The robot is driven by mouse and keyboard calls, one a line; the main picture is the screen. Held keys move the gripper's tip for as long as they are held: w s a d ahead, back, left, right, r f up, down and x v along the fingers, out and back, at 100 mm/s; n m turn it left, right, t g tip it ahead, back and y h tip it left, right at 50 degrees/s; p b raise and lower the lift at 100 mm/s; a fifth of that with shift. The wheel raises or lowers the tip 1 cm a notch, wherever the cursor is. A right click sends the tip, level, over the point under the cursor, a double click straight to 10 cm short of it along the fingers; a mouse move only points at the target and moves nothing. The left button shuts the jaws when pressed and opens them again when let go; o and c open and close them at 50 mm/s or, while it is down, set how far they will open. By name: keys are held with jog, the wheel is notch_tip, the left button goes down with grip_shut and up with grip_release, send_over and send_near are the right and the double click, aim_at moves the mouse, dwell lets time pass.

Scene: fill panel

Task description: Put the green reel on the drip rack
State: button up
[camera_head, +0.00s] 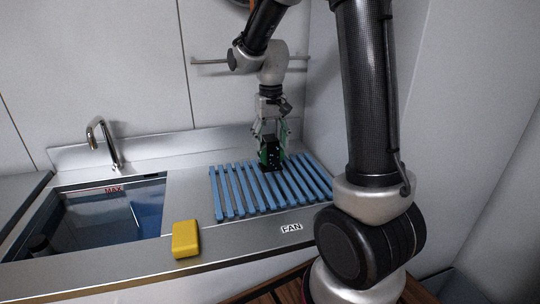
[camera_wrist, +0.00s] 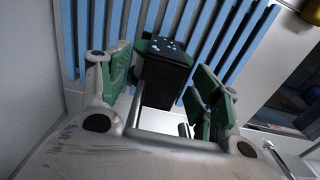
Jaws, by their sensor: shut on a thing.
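The green reel (camera_head: 270,153) shows in the head view as a dark block with green at its side, below my gripper (camera_head: 271,143). In the wrist view the reel (camera_wrist: 165,68) has a dark, white-specked face and green edges. It sits between the green-padded fingers of my gripper (camera_wrist: 160,80), which is shut on it. The fingers hide part of the reel. The drip rack (camera_head: 234,192) is a set of blue slats on the counter. The reel is over its back part. Whether it touches the slats I cannot tell. The slats also show behind the reel in the wrist view (camera_wrist: 68,40).
A sink (camera_head: 110,215) marked MAX and a tap (camera_head: 104,143) lie left of the rack. A yellow block (camera_head: 185,239) sits near the counter's front edge. A FAN label (camera_head: 291,228) is in front of the rack. The wall is close behind. The front slats look bare.

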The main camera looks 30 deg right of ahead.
aim_at(271, 152)
jog(key=shift+f, duration=2.05)
jog(key=shift+f, duration=0.1)
jog(key=o, duration=1.2)
notch_tip(271, 152, up, 12)
jog(key=shift+s+r, duration=0.1)
jog(key=shift+s, duration=0.05)
jog(key=s+r+t, duration=0.1)
jog(key=s, duration=0.6)
jog(key=s+r+n+t, duration=0.1)
jog(key=s+t, duration=0.1)
jog(key=s, duration=0.6)
jog(key=s+d+r+n+t, duration=0.1)
jog(key=s, duration=0.6)
jog(key=shift+s+r, duration=0.1)
jog(key=shift+s, duration=0.2)
